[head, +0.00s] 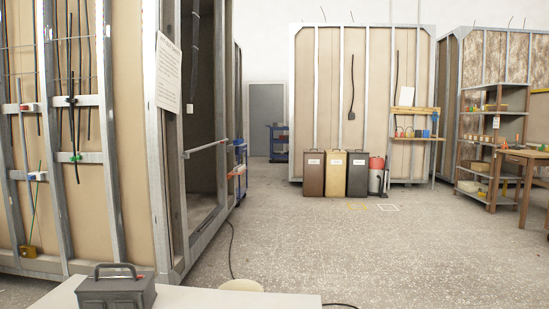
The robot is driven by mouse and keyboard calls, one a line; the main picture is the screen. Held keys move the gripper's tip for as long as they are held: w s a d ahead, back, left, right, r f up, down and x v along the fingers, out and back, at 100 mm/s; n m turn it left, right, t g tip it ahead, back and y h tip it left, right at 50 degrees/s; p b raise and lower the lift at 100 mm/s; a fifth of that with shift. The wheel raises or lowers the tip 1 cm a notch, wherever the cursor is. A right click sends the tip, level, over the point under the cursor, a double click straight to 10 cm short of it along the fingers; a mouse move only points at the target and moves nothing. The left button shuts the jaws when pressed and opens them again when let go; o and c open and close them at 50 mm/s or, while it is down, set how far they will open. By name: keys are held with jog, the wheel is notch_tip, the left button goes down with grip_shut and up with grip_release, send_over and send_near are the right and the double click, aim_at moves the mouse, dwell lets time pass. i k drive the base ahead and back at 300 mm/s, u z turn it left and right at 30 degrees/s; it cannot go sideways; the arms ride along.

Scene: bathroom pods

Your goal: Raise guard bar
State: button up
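The guard bar (205,147) is a thin pale bar across the open doorway of the pod on the left, at about mid-height. It looks level, allowing for the slanted view. Its near end meets the near door frame and its far end reaches toward the far frame. My gripper is not in view, and nothing is seen touching the bar.
A dark grey box with a handle (115,291) sits on a pale flat surface (230,299) at the bottom left. A cable (231,250) lies on the floor by the doorway. Bins (335,173) and shelving (492,140) stand farther back. The middle floor is clear.

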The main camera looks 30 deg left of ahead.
aim_at(222, 142)
jog(key=i, duration=3.95)
jog(key=u, duration=2.1)
jog(key=i, duration=3.5)
jog(key=z, duration=0.3)
